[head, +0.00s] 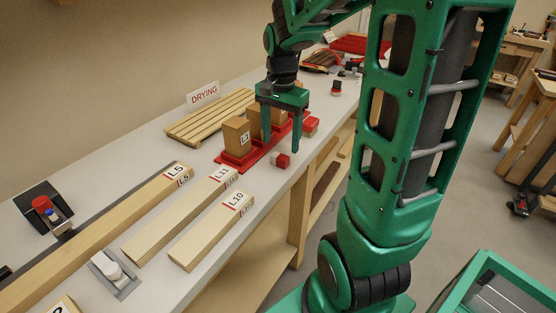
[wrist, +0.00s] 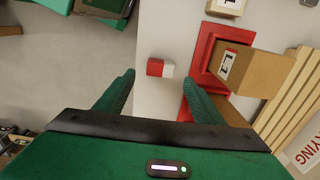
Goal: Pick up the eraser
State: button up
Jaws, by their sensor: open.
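A small block, half red and half white, which looks like the eraser (head: 281,160), lies on the pale bench top near its front edge. It also shows in the wrist view (wrist: 160,68), in the gap between my fingertips and slightly beyond them. My gripper (head: 279,143) points down above the bench, open, with nothing between its fingers. In the wrist view my gripper (wrist: 159,77) has one finger on each side of the block in the picture. The fingers appear to be above the block and not touching it; the exact height is hard to tell.
A red tray (head: 228,159) with upright wooden blocks (head: 236,135) stands close behind the eraser. A slatted rack (head: 205,115) and DRYING sign (head: 203,94) are farther back. Labelled planks (head: 213,230) lie at front left. The bench's front edge is close by.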

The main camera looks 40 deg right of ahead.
aim_at(279, 155)
jog(key=shift+w+a+f, duration=0.1)
jog(key=shift+f, duration=1.4)
jog(key=shift+a+f, duration=0.1)
jog(key=shift+f, duration=1.35)
jog(key=shift+c, duration=0.2)
jog(key=c, duration=1.2)
jog(key=shift+r, duration=0.15)
notch_tip(279, 155, up, 10)
jog(key=shift+f, duration=0.1)
